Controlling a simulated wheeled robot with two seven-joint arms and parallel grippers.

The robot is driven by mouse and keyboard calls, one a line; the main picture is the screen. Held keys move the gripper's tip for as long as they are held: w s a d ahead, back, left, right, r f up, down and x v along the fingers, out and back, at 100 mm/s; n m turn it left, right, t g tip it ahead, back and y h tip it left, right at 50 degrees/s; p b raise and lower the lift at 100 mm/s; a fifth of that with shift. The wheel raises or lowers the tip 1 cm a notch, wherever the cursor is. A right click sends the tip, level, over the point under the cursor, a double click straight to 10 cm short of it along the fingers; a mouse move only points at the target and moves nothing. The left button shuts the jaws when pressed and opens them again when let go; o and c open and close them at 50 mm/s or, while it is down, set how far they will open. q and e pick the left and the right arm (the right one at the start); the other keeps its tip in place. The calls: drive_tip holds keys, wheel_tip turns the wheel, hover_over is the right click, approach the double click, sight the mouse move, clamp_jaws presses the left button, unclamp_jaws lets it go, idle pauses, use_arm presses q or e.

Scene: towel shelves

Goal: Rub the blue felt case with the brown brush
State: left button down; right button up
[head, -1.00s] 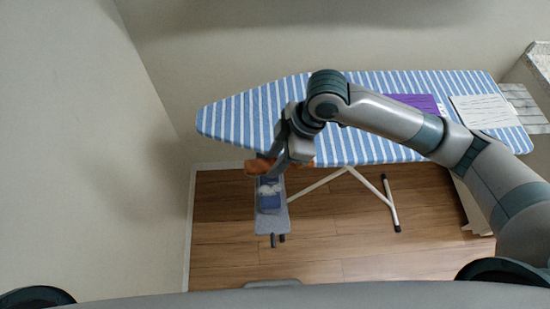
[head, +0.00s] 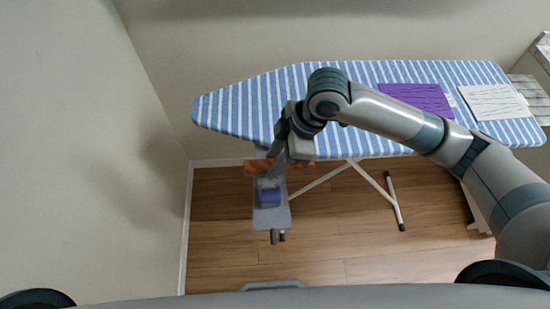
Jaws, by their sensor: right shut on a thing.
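My right gripper (head: 282,160) is shut on the brown brush (head: 258,167), whose ends stick out on both sides of the fingers. The blue felt case (head: 270,197) lies on a narrow grey board just below the brush in the picture. The brush and gripper hide the case's far part, and I cannot tell whether the bristles touch it. A pale patch shows on the case's upper part, close to the brush. My left gripper is out of view.
The narrow grey board (head: 271,220) sits in front of a blue-and-white striped ironing board (head: 240,108). A purple cloth (head: 415,97) and a white cloth (head: 493,101) lie on its right part. Wooden floor (head: 225,225) is clear at the left, beside the wall.

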drive_tip(key=shift+f+b, duration=0.3)
drive_tip(key=shift+f, duration=0.7)
idle(0.7)
drive_tip(key=shift+s, duration=0.1)
drive_tip(key=shift+s+r+p, duration=0.2)
drive_tip(key=shift+s+p, duration=0.5)
drive_tip(key=shift+p, duration=0.05)
drive_tip(key=shift+s+p, duration=0.6)
drive_tip(key=shift+s, duration=0.6)
drive_tip(key=shift+d+f, duration=0.1)
drive_tip(key=shift+d, duration=0.05)
drive_tip(key=shift+d+f+p, duration=0.15)
drive_tip(key=shift+d+p, duration=0.25)
drive_tip(key=shift+d, duration=0.05)
drive_tip(key=shift+w+p, duration=0.5)
drive_tip(key=shift+w, duration=1.5)
